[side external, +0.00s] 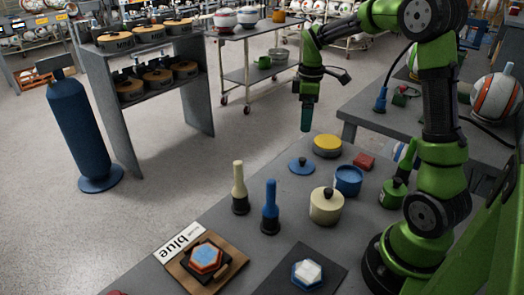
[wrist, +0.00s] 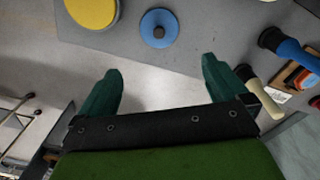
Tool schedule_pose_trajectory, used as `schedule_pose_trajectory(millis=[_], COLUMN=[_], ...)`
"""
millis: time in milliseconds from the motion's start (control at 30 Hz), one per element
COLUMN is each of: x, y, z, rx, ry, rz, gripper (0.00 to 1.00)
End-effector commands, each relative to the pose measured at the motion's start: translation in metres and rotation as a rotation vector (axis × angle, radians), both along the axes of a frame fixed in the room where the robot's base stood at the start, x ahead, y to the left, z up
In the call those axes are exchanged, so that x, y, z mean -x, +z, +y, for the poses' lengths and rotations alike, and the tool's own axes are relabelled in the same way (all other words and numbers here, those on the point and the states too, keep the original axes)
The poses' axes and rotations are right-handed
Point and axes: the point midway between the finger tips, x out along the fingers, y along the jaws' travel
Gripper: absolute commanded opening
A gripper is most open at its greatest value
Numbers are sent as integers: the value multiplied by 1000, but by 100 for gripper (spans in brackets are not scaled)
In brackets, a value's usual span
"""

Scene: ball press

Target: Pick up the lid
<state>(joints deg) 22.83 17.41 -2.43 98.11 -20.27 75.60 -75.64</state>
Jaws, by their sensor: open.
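A blue lid (side external: 302,166) with a dark knob lies flat on the grey table, beside an open-looking blue pot (side external: 348,181). The lid also shows in the wrist view (wrist: 151,30), at the top centre beyond my fingertips. A cream pot (side external: 326,208) has a cream lid with a dark knob on it. A green pot (side external: 393,196) stands close to my arm's base, with a dark knob on top. My gripper (side external: 306,128) hangs fingers down, above and behind the blue lid. In the wrist view my gripper (wrist: 162,72) is open, with nothing between its fingers.
A yellow round object (side external: 327,145) and a red block (side external: 364,161) lie near the blue lid. A cream-handled tool (side external: 239,183) and a blue-handled tool (side external: 270,205) stand upright to the left. A "blue" label (side external: 180,242) lies beside a board with a hexagonal piece.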

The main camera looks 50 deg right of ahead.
Motion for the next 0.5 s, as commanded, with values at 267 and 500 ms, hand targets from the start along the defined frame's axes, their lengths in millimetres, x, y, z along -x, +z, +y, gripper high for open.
schedule_pose_trajectory(millis=[267,500], x=[1,2], y=[-5,-56], z=[1,2], rx=[-3,-4], ry=[172,170], rz=[13,13], gripper=[100,100])
